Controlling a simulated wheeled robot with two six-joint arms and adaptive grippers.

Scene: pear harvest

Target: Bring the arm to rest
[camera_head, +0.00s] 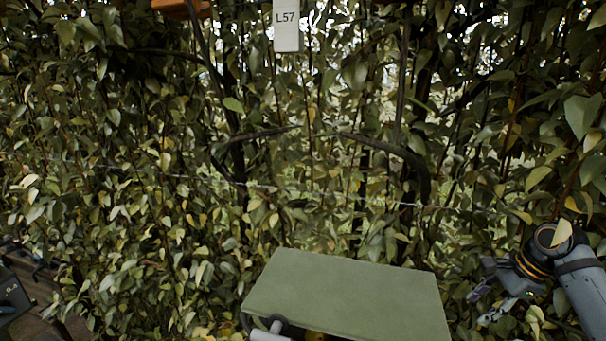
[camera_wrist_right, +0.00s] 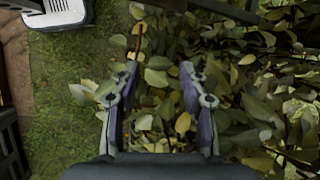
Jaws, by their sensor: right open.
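My right gripper (camera_head: 488,298) is low at the right in the head view, in front of the leafy hedge, with its arm coming in from the right edge. In the right wrist view the right gripper (camera_wrist_right: 159,78) has its two fingers well apart, with nothing held between them. Leaves and grass show behind the gap. I cannot tell whether any leaf touches the fingers. My left gripper does not show in either view.
A dense leafy hedge (camera_head: 130,190) with branches and a thin wire fills the front. A flat green panel (camera_head: 350,295) lies at bottom centre. A white L57 tag (camera_head: 287,38) hangs above. A white container (camera_wrist_right: 62,14) stands at top left in the wrist view.

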